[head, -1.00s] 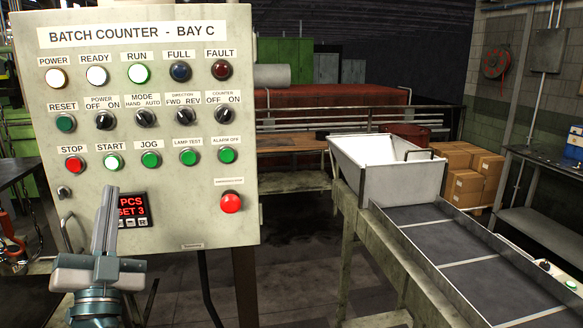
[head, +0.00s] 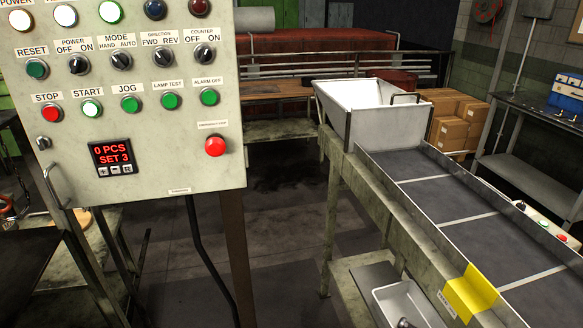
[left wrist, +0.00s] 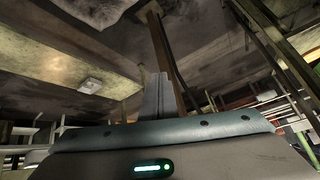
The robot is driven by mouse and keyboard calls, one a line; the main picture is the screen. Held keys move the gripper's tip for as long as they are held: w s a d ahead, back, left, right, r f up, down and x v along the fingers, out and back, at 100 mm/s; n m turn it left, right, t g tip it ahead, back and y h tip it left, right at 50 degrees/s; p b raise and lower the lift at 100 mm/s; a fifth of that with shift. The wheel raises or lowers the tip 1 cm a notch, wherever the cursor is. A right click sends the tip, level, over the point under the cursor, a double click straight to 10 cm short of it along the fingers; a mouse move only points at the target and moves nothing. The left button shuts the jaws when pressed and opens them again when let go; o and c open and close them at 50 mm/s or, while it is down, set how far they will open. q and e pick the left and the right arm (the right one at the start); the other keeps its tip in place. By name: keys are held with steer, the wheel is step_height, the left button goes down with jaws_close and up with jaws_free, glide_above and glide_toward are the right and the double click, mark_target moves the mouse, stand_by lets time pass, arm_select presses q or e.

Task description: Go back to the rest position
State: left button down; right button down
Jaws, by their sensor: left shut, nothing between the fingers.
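My left gripper (left wrist: 155,97) shows in the left wrist view with its fingers together and nothing between them. It is out of the head view. My right gripper is in neither view. The control panel (head: 206,172) stands at the left of the head view, its top cut off. Its display (head: 111,157) reads 0 PCS, SET 3. The START button (head: 91,109) is lit white, and the STOP button (head: 52,113) is red.
A grey conveyor (head: 421,163) with a white hopper (head: 358,107) runs along the right. A yellow guard (head: 470,293) and a white tray (head: 408,304) are at its near end. Brown boxes (head: 455,118) stand behind. The floor (head: 285,230) between panel and conveyor is open.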

arm_select(q)
steer(key=s+f+n+g, duration=0.1)
steer(key=s+f+g, duration=0.4)
steer(key=s, duration=0.7)
steer(key=s+a+f+b+x, duration=0.1)
steer(key=s+x, duration=0.2)
steer(key=x, duration=1.2)
steer(key=s+a+b+x, duration=0.1)
steer(key=s+x, duration=0.2)
steer(key=x, duration=1.1)
steer(key=s+a+f+g+b, duration=0.1)
steer(key=s+a+f+b, duration=0.1)
steer(key=s+f, duration=1.7)
step_height(320, 180, down, 2)
steer(key=shift+a+f+y, duration=0.15)
steer(key=shift+a+y, duration=0.25)
steer(key=shift+a, duration=0.15)
